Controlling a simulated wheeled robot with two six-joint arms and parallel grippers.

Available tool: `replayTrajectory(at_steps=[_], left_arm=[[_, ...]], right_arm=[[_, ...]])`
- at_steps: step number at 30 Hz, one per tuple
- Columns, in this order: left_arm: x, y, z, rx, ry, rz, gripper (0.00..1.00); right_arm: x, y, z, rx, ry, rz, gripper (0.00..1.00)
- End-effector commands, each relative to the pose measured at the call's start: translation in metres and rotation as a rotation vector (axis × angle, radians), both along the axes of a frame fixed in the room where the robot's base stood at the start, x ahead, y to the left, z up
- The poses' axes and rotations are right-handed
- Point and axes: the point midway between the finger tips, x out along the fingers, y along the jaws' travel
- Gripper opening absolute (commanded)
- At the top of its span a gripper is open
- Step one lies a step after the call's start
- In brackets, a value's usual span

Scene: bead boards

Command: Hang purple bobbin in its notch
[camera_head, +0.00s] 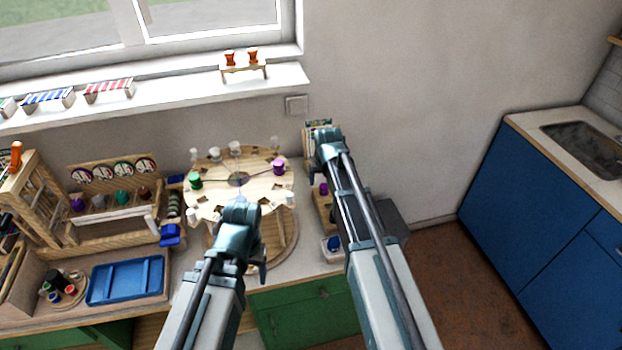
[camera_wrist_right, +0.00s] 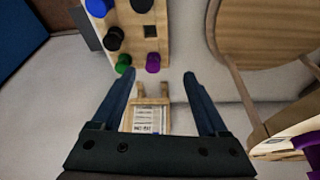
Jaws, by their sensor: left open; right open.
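A purple bobbin (camera_head: 279,168) sits at the right rim of the round wooden disc (camera_head: 222,199), with a purple thread running to it from the disc's middle. Another purple bobbin (camera_head: 323,189) stands on a wooden rack to the right of the disc; a purple bobbin on a rack also shows in the right wrist view (camera_wrist_right: 153,62). My right gripper (camera_wrist_right: 159,75) is open and empty, with a small wooden stand and its printed card (camera_wrist_right: 147,119) seen between its fingers. My left gripper (camera_head: 250,262) is in front of the disc; its fingers are largely hidden.
A green bobbin (camera_head: 196,181) and several white pegs (camera_head: 235,148) stand around the disc. Blue, black and green bobbins share the rack (camera_wrist_right: 152,18) in the right wrist view. A blue tray (camera_head: 126,281) and wooden organisers lie left. A wall rises behind.

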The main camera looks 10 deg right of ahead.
Motion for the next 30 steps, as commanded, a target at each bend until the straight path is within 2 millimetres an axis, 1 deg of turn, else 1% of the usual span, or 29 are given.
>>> replayTrajectory(at_steps=[1, 3, 5, 8, 13, 17, 27, 30], left_arm=[[-0.004, 0.002, 0.007, 0.011, 0.012, 0.003, 0.71], [-0.007, 0.003, 0.009, 0.020, 0.021, 0.008, 0.71], [-0.009, 0.004, 0.010, 0.025, 0.027, 0.010, 0.71], [-0.009, 0.004, 0.009, 0.026, 0.028, 0.010, 0.71], [-0.009, 0.004, 0.002, 0.025, 0.028, 0.010, 0.71], [-0.009, 0.004, -0.011, 0.025, 0.027, 0.010, 0.71], [-0.009, 0.004, -0.060, 0.024, 0.026, 0.011, 0.71], [-0.009, 0.004, -0.070, 0.024, 0.026, 0.011, 0.71]], right_arm=[[0.018, -0.008, 0.008, 0.001, -0.018, -0.015, 0.77], [0.028, -0.013, 0.011, 0.001, -0.036, -0.027, 0.77], [0.032, -0.015, 0.012, 0.002, -0.045, -0.033, 0.77], [0.032, -0.016, 0.012, 0.002, -0.048, -0.035, 0.77], [0.033, -0.016, 0.005, 0.002, -0.047, -0.034, 0.77], [0.038, -0.017, -0.008, 0.002, -0.046, -0.033, 0.77], [0.056, -0.020, -0.057, 0.002, -0.046, -0.033, 0.77], [0.061, -0.021, -0.067, 0.002, -0.046, -0.033, 0.77]])
